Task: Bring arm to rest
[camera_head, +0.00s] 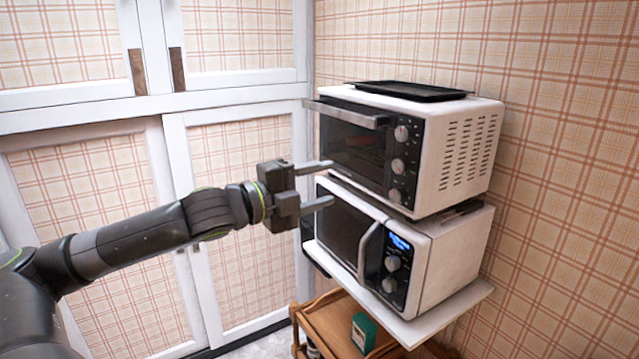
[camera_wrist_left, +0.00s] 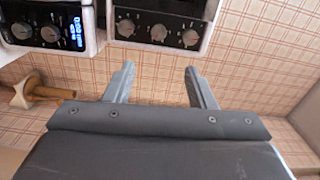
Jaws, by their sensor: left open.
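My left arm reaches in from the left in the head view. Its gripper (camera_head: 325,184) is open and empty, with two grey fingers apart and pointing right, in front of the two stacked ovens. In the left wrist view the open gripper (camera_wrist_left: 160,82) shows with nothing between its fingers, and the wallpaper lies behind them. My right gripper is not in view.
A white toaster oven (camera_head: 470,150) with a closed door and a black tray (camera_head: 412,91) on top stands on a white microwave (camera_head: 455,260). The microwave sits on a white shelf (camera_head: 440,325) above a wooden cart (camera_head: 335,308) holding a green box (camera_head: 364,332). White plaid-panelled cabinets (camera_head: 235,104) stand behind.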

